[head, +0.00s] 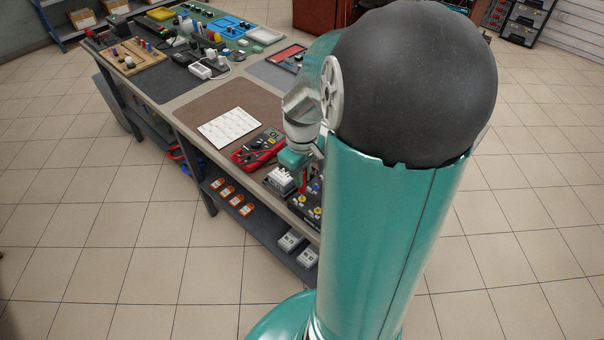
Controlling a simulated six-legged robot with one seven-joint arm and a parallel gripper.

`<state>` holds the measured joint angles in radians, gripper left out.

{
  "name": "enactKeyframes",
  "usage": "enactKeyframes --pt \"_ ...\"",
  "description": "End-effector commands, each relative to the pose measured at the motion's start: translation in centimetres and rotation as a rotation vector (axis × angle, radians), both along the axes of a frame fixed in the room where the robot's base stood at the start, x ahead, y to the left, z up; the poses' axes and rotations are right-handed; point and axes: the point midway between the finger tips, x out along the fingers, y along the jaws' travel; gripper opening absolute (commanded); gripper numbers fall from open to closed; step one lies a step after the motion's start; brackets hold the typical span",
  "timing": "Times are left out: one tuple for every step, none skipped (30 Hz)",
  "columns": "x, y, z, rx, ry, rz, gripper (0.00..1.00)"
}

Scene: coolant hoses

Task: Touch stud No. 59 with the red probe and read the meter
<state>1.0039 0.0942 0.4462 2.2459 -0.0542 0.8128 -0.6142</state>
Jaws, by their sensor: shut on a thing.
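My gripper (305,170) is at the near right part of the workbench, partly hidden by my own arm. It is shut on the red probe (304,183), which shows as a thin red piece pointing down over the dark stud board (298,209). The board carries several small coloured studs, some yellow and some blue; my arm covers its right part. I cannot read the stud numbers, so I cannot tell which is No. 59, nor whether the probe tip touches a stud. The red meter (258,149) lies left of my gripper; its display is too small to read.
A white printed sheet (229,128) lies on the brown mat (195,112) left of the meter. A grey-white block (281,180) stands close beside the probe. The far bench (165,80) is crowded with tools and boxes. Orange and grey boxes sit on the lower shelf (262,236).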

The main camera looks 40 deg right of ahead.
Motion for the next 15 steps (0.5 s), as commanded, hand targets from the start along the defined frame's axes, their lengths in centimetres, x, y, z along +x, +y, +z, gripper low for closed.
enactKeyframes --pt "0.0 0.0 0.3 -0.001 0.000 0.000 0.00" --pt "0.0 0.0 0.6 -0.001 -0.001 0.000 0.00" --pt "0.1 0.0 0.9 -0.002 -0.001 0.000 0.00" --pt "0.1 0.0 1.1 -0.003 -0.002 0.000 0.00" --pt "0.1 0.0 1.4 -0.003 -0.002 0.001 0.00" --pt "0.1 0.0 1.6 -0.003 -0.001 0.001 0.00" --pt "0.1 0.0 1.9 -0.003 -0.001 0.001 0.00" --pt "0.1 0.0 2.1 -0.003 -0.001 0.001 0.00" --pt "0.1 0.0 2.4 -0.003 -0.002 0.001 0.00" --pt "0.1 0.0 2.6 -0.003 -0.002 0.000 0.00" --pt "0.1 -0.1 2.8 -0.003 -0.002 0.000 0.00" --pt "0.1 0.0 3.1 -0.003 -0.002 0.000 0.00" --pt "0.1 -0.1 3.3 -0.003 -0.002 0.000 0.00" --pt "0.1 0.0 3.5 -0.003 -0.002 0.000 0.00" --pt "0.1 0.0 3.8 -0.003 -0.003 0.000 0.00"
